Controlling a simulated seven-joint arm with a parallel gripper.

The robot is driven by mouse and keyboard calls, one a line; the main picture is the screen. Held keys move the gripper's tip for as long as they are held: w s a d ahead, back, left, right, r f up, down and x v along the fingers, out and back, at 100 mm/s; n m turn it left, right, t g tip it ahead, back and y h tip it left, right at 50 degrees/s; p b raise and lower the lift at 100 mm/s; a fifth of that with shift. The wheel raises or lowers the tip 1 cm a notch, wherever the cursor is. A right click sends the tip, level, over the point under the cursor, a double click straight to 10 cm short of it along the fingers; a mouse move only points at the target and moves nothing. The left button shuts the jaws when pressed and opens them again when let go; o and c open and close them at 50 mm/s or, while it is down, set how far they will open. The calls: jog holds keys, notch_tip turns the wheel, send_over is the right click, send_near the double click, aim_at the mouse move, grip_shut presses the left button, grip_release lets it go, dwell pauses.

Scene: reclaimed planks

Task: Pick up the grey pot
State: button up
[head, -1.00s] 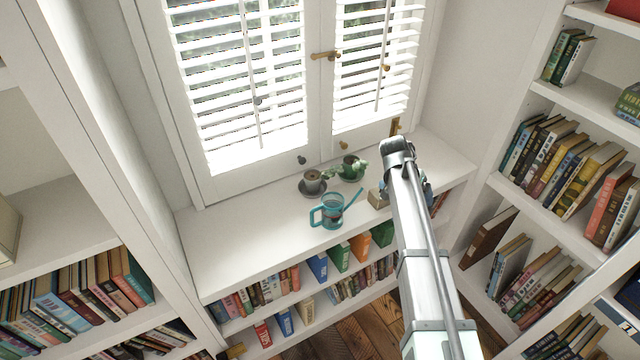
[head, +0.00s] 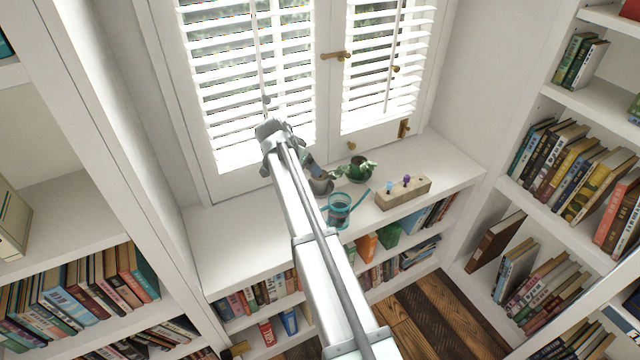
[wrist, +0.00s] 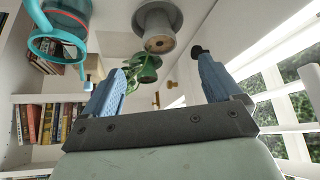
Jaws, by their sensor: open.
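The grey pot (head: 321,185) stands on the white window ledge, partly hidden behind my arm in the head view. In the wrist view, which looks upside down, the grey pot (wrist: 158,27) shows its brown filling and a wide grey base or saucer. My gripper (wrist: 160,62) is open, its two blue fingers spread with nothing held between them. The pot is beyond the fingertips, apart from them. In the head view my gripper (head: 309,163) is close to the pot, on its window side; the fingers are hard to make out.
A wooden block with coloured knobs (head: 404,191) lies farther right. The ledge's left part (head: 235,240) is clear.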

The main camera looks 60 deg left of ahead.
aim_at(320, 179)
jog(key=shift+w+x, duration=0.15)
jog(key=shift+x, duration=3.15)
jog(key=shift+w+x, duration=0.2)
jog(key=shift+x, duration=3.1)
jog(key=shift+r, duration=0.25)
jog(key=c, duration=1.4)
jog(key=shift+r, duration=6.5)
jog(key=shift+c, duration=0.2)
notch_tip(320, 179, down, 10)
jog(key=m+h, duration=0.1)
jog(key=m, duration=0.1)
jog(key=m+h, duration=0.2)
jog(key=m, duration=0.1)
jog(key=shift+s+r+t, duration=0.1)
jog(key=shift+r+t, duration=0.05)
jog(key=shift+t, duration=0.15)
